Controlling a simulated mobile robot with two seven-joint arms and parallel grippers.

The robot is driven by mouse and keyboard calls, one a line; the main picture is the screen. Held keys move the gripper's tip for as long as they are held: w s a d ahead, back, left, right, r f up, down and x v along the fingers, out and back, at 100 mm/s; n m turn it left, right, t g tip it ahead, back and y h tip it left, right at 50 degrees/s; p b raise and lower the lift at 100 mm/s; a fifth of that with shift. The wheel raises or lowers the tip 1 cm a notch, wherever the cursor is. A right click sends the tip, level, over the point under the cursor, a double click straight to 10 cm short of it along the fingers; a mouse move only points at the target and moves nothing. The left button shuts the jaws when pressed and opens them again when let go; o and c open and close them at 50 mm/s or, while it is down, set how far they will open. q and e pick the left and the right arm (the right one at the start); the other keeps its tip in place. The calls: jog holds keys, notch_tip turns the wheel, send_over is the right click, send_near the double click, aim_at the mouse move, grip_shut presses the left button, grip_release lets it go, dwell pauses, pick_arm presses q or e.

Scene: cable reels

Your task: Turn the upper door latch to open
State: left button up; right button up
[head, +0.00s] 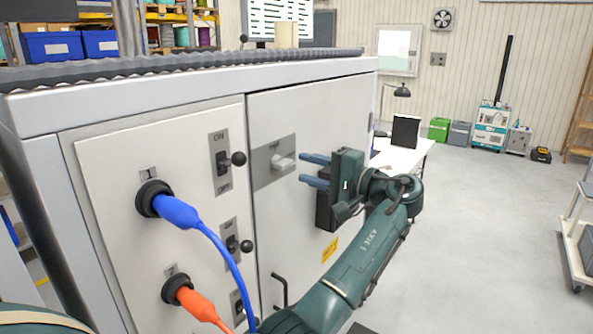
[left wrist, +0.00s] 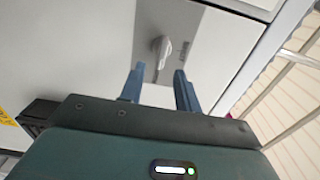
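The upper door latch (head: 283,161) is a pale knob on a grey plate, high on the right-hand door (head: 300,115) of the grey cabinet. In the left wrist view the latch (left wrist: 161,47) stands out from its plate, just beyond the fingertips and roughly between their lines. My left gripper (head: 308,171) faces the latch from the right, with its two blue fingers apart and nothing between them. It also shows open in the left wrist view (left wrist: 157,78). A small gap shows between fingertips and latch. My right gripper is not seen.
The left panel has ON/OFF switches with black knobs (head: 238,158), a blue plug (head: 178,211) and an orange plug (head: 198,304) with cables. A black handle (head: 279,290) sits low on the door.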

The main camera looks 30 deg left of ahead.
pick_arm(q)
jog(key=d+b, duration=0.2)
jog(key=d, duration=0.6)
jog(key=shift+s+d, duration=0.3)
jog(key=shift+s, duration=0.05)
notch_tip(320, 180, down, 27)
jog(key=a+m+t+h, duration=0.3)
jog(key=m+t+h, duration=0.3)
jog(key=h, duration=0.1)
jog(key=s+d+f+t+h, duration=0.15)
jog(key=s+f+h, duration=0.3)
jog(key=f, duration=0.55)
jog(key=s+d+f+n+h, duration=0.1)
jog(key=s+d+f+h, duration=0.1)
jog(key=s+f+h, duration=0.3)
jog(key=s+d+f, duration=0.2)
jog(key=s+d, duration=0.1)
jog(key=s, duration=0.4)
jog(key=s+d+n+h, duration=0.1)
jog(key=s+d+h, duration=0.1)
jog(key=s, duration=0.3)
jog(key=s+d+r+n+t+h, duration=0.1)
jog(key=s+d+n+h, duration=0.1)
jog(key=s, duration=0.4)
jog(key=shift+s+r+h, duration=0.15)
jog(key=shift+r+h, duration=0.15)
jog(key=shift+h, duration=0.05)
jog(key=shift+t, duration=0.25)
